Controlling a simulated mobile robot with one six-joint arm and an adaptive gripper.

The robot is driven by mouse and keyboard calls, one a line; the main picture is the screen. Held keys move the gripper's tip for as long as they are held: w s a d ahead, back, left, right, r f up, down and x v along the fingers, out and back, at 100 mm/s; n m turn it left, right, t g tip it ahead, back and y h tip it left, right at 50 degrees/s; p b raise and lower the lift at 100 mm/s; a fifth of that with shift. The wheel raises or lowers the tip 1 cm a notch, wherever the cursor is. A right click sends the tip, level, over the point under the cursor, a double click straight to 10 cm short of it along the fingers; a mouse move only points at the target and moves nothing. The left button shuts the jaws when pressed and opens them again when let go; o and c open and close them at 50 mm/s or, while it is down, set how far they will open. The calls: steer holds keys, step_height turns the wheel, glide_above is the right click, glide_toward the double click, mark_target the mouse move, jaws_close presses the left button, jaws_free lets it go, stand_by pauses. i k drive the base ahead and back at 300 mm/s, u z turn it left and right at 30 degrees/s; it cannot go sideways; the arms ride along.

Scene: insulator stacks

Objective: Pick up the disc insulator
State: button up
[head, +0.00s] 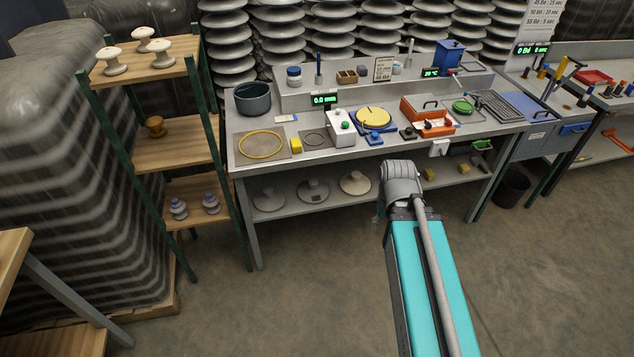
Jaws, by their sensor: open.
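Each is a wide, shallow disc with a small raised centre. I cannot tell which of them the task means. My arm reaches in from the bottom right, its grey wrist in front of the bench. Only a small dark part of my gripper (378,219) shows at the wrist's left side, in front of and to the right of the discs. It is open, apart from the discs; its fingertips are mostly hidden.
The workbench top (385,152) carries a yellow round plate (374,117), an orange box (428,113) and a dark pot (253,98). A wooden rack (175,142) with white, brown and grey insulators stands left. A black bin (511,189) stands right. The floor in front is clear.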

mark_target(312, 190)
steer(key=i, duration=1)
steer(key=z, duration=0.05)
